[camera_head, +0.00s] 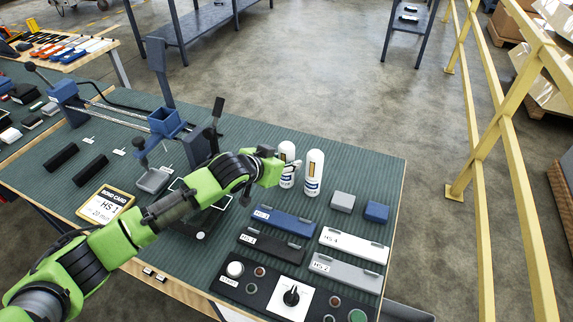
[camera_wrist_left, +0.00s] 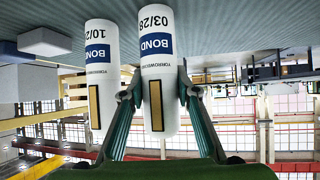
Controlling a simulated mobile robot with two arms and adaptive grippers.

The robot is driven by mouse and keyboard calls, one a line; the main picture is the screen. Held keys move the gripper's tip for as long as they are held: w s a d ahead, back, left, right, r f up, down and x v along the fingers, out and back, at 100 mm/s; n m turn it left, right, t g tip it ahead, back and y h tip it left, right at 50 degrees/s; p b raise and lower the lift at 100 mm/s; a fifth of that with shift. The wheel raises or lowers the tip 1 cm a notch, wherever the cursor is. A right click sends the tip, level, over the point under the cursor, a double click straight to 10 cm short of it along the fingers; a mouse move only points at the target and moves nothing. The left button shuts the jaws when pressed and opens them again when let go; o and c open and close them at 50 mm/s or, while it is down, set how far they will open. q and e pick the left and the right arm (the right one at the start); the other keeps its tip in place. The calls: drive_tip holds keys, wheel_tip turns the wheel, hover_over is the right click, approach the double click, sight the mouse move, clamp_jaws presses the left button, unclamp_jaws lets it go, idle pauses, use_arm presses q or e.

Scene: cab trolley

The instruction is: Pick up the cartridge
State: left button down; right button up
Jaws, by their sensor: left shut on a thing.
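Two white cartridges with blue BOND labels stand upright near the table's far right part. My left gripper (camera_head: 283,166) is shut on the left cartridge (camera_head: 288,152), beside the right cartridge (camera_head: 314,172). In the left wrist view, which shows things upside down, the green fingers (camera_wrist_left: 158,92) close on both sides of the held cartridge (camera_wrist_left: 157,68), marked 03/28. The other cartridge (camera_wrist_left: 101,60), marked 10/2 with the rest cut off or hidden, stands free to its left. I cannot tell whether the held one touches the table. My right gripper is not in view.
The green-topped table (camera_head: 370,170) carries a grey block (camera_head: 342,202), a blue block (camera_head: 377,212), labelled HS bars (camera_head: 284,220) and a control panel (camera_head: 290,295). A blue clamp fixture (camera_head: 168,124) stands at left. A yellow railing (camera_head: 487,160) runs beyond the right edge.

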use_arm(q)
drive_tip(key=shift+r, duration=0.1)
drive_tip(key=shift+r, duration=0.45)
wheel_tip(320, 180, up, 2)
drive_tip(key=shift+r+b, duration=0.2)
drive_tip(key=shift+b, duration=0.3)
drive_tip(key=s+r, duration=0.1)
drive_tip(key=s+a+r, duration=0.1)
drive_tip(key=s+r, duration=0.2)
drive_tip(key=r, duration=0.1)
drive_tip(key=shift+s+a+r, duration=0.15)
drive_tip(key=shift+a, duration=0.15)
drive_tip(key=b, duration=0.1)
approach(282, 153)
drive_tip(key=s, duration=0.1)
drive_tip(key=s+r, duration=0.1)
drive_tip(key=s, duration=0.1)
drive_tip(key=s+d+r, duration=0.1)
drive_tip(key=shift+s+r, duration=0.2)
drive_tip(key=shift+s, duration=0.05)
